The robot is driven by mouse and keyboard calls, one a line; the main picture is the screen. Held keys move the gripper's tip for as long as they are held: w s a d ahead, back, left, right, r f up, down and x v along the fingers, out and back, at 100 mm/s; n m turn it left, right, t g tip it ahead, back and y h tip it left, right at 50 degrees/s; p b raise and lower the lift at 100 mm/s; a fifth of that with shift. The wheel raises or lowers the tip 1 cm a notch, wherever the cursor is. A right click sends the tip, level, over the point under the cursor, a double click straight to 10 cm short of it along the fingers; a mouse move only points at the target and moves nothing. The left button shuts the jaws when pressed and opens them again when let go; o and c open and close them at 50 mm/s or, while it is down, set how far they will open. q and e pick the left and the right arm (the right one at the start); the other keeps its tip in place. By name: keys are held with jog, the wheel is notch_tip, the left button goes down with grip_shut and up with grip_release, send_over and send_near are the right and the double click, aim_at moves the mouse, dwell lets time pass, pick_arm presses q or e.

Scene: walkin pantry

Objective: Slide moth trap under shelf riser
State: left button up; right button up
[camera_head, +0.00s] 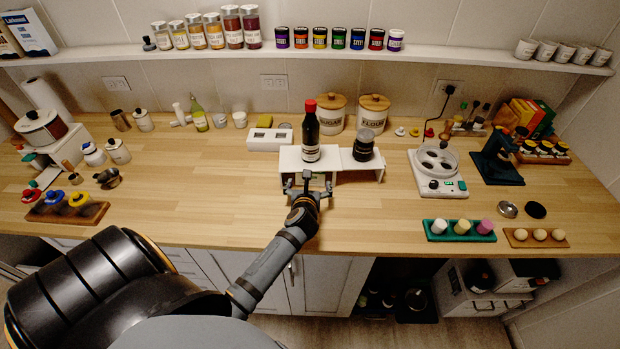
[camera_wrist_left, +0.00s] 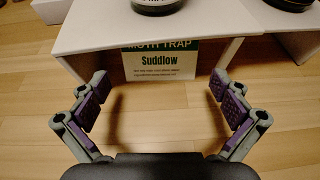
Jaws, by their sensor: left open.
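The moth trap (camera_wrist_left: 160,62) is a card with a green band marked "MOTH TRAP" and a cream lower part reading "Suddlow". In the left wrist view it is under the white shelf riser (camera_wrist_left: 90,30), its upper part hidden by the riser's top edge. The riser (camera_head: 293,160) stands at mid counter in the head view, where my gripper hides much of its left opening. My left gripper (camera_head: 307,182) is in front of that opening. In the left wrist view the left gripper (camera_wrist_left: 160,102) is open and empty, fingers apart, with bare wood between them and the card.
A dark red-capped bottle (camera_head: 311,135) and a dark jar (camera_head: 363,147) stand on the riser. A white box (camera_head: 268,138) is left of it, canisters (camera_head: 332,112) behind, a white appliance (camera_head: 437,170) to the right. The counter (camera_head: 190,205) left of my gripper is clear.

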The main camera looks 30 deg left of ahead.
pick_arm(q)
jog(key=x, duration=0.5)
jog(key=shift+w+a, duration=0.1)
jog(key=shift+w, duration=0.05)
jog(key=shift+w+a+f, duration=0.25)
jog(key=shift+w+a, duration=0.05)
jog(key=shift+w, duration=0.15)
pick_arm(e)
jog(key=shift+w+a, duration=0.3)
jog(key=shift+a, duration=0.3)
jog(key=shift+d, duration=0.1)
